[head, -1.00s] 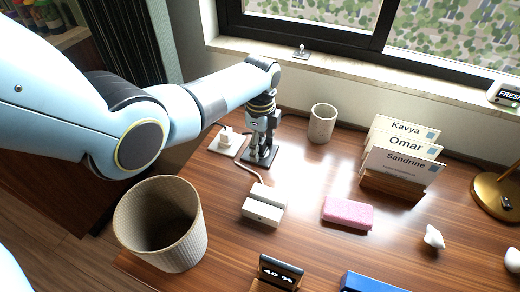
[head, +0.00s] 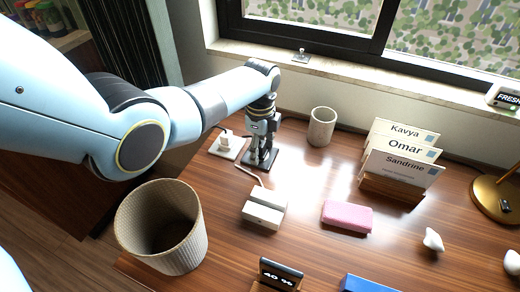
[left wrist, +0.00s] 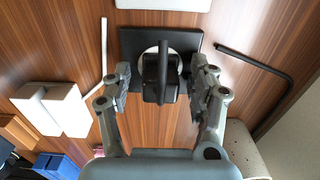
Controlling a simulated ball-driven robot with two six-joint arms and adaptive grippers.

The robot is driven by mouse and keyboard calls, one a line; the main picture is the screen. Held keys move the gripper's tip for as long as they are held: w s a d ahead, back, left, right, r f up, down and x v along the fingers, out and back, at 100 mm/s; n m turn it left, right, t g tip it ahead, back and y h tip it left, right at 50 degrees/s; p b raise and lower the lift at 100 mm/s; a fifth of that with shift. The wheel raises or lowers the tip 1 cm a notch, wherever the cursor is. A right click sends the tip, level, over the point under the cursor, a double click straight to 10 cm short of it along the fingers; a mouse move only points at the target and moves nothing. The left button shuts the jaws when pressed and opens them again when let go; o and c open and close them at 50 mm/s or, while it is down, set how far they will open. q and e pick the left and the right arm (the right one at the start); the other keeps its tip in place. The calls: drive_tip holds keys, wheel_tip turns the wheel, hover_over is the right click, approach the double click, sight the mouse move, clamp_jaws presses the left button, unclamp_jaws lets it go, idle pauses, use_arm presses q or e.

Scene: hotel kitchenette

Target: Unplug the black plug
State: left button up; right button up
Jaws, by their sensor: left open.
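The black plug (left wrist: 158,88) sits on a black socket plate (left wrist: 132,42) in the left wrist view, with a black cord running up over its middle. My left gripper (left wrist: 159,82) is open, with one finger on each side of the plug and a gap to both. In the head view my left gripper (head: 260,155) points down at the black plate (head: 272,160) and largely hides the plug. A white plug (head: 227,141) sits on a white plate (head: 226,152) just to the left. My right gripper is not in view.
A cup (head: 321,127) stands behind, to the right. A white block-shaped device (head: 264,208) with a pale cable lies in front. A woven bin (head: 165,230), a pink case (head: 347,216) and a card holder (head: 390,190) stand around. Bare wood lies between them.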

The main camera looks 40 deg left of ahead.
sight(260, 143)
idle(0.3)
use_arm(q)
clamp_jaws()
idle(0.5)
drive_tip(key=shift+r, duration=0.1)
drive_tip(key=shift+r+p, duration=2.95)
drive_tip(key=shift+p, duration=0.4)
